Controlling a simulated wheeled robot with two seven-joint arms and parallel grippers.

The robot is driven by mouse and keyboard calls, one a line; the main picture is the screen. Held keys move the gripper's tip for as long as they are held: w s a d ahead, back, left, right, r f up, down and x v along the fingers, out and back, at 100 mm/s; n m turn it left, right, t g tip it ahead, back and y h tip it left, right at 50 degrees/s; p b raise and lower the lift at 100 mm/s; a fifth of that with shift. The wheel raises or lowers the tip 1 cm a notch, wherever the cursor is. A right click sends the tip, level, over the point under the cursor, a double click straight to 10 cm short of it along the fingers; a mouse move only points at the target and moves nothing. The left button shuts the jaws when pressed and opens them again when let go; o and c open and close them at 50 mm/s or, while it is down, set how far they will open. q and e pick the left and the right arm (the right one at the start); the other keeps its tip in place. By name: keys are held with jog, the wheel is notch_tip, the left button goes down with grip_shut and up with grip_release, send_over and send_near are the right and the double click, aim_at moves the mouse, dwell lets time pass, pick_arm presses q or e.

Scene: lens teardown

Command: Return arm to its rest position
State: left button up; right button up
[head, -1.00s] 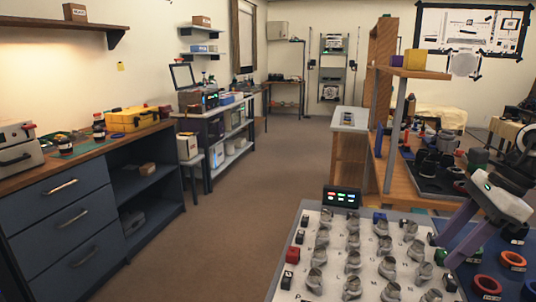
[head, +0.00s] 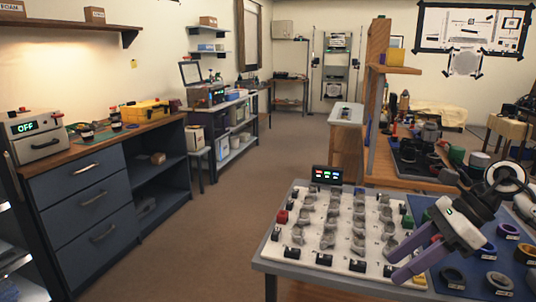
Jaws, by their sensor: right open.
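My right gripper (head: 393,267) comes in from the right, with a pale wrist housing and two purple fingers. Its fingers are spread apart, nothing shows between them, and they point down and left. It is in front of the right part of a white board (head: 290,256) bearing rows of grey pieces (head: 329,239). Whether the fingertips touch the board cannot be told. The fingers and wrist hide part of the board's right side. My left gripper is not in view.
The board lies on a grey table (head: 325,278). A small display (head: 327,175) stands behind it. A blue mat (head: 480,273) with several rings is on the right. Wooden shelving (head: 376,110) rises behind. Open floor (head: 225,225) separates this table from blue drawers (head: 92,208).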

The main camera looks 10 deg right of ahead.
jog(key=a+f+m+t+y, duration=0.2)
jog(key=a+m+t+y, duration=0.25)
jog(key=a+m, duration=0.5)
jog(key=a+f+m+t+y, duration=0.25)
jog(key=a+m+y, duration=0.3)
jog(key=a, duration=0.75)
jog(key=s+d+f+m+t+h+p, duration=0.1)
jog(key=d+f+m+t+h, duration=0.15)
jog(key=f+m+h, duration=0.55)
jog(key=s+d+f+m+t+h, duration=0.1)
jog(key=f+m+t+h, duration=0.25)
jog(key=m, duration=0.75)
jog(key=s+a+f+m+g+h, duration=0.1)
jog(key=s+f+m+g+h, duration=0.2)
jog(key=s+f+m, duration=0.9)
jog(key=s+f+g, duration=0.3)
jog(key=s, duration=0.2)
jog(key=shift+s+f+g, duration=0.25)
jog(key=shift+f+g, duration=0.15)
